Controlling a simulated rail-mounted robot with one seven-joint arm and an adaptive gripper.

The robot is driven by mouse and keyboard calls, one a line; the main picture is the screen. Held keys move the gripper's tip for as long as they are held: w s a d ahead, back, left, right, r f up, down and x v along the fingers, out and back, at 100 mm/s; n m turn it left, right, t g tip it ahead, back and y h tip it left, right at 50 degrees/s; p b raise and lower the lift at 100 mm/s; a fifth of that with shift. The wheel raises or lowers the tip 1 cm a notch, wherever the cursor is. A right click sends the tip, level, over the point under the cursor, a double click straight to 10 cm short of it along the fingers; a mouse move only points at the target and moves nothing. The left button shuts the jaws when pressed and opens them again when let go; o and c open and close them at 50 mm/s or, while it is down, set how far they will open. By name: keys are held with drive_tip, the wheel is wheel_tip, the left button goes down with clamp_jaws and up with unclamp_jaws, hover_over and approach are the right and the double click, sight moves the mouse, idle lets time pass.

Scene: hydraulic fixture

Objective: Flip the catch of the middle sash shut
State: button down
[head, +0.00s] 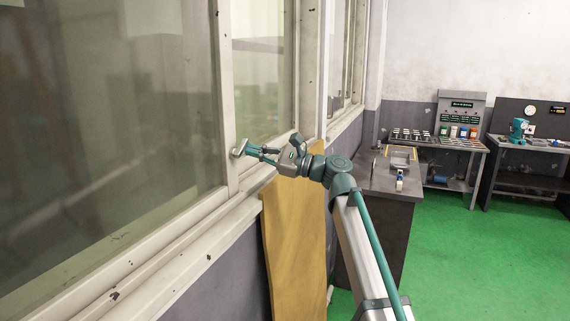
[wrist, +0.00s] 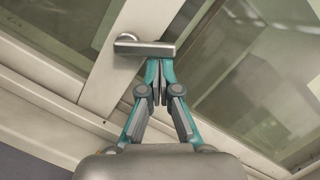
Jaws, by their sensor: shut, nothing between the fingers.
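The catch (wrist: 146,48) is a grey metal lever on the pale window frame. In the wrist view its round pivot is at the left and its bar points right, lying across the upright frame member. In the head view the catch (head: 239,149) is small and partly hidden by my fingertips. My gripper (head: 256,152) reaches left to it from the right. In the wrist view my gripper (wrist: 159,78) is shut with nothing held, its fingertips right below the bar's right part. I cannot tell whether they touch it.
Large glass panes (head: 110,110) lie either side of the frame. A sill (head: 170,250) runs below. A wooden board (head: 293,240) leans on the wall under my wrist. A dark bench (head: 385,180) stands to the right, with open green floor (head: 470,260) beyond.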

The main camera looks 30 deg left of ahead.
drive_tip(key=n+b, duration=0.1)
drive_tip(key=n, duration=0.1)
drive_tip(key=r+n+h+b, duration=0.1)
drive_tip(key=n, duration=0.2)
drive_tip(key=r+n+g+b, duration=0.1)
drive_tip(key=n+b, duration=0.1)
drive_tip(key=shift+s+a+r+h, duration=0.1)
drive_tip(key=shift+s+r+h, duration=0.05)
drive_tip(key=shift+s+h, duration=0.25)
drive_tip(key=shift+s+r+n+b, duration=0.15)
drive_tip(key=shift+r+n+b, duration=0.15)
drive_tip(key=shift+n, duration=0.7)
drive_tip(key=shift+w+f, duration=0.1)
drive_tip(key=shift+w, duration=0.35)
drive_tip(key=w+d+f+b, duration=0.1)
drive_tip(key=w+d+b, duration=0.1)
drive_tip(key=w+d, duration=0.4)
drive_tip(key=v, duration=0.3)
drive_tip(key=shift+s, duration=0.2)
drive_tip(key=shift+f, duration=0.15)
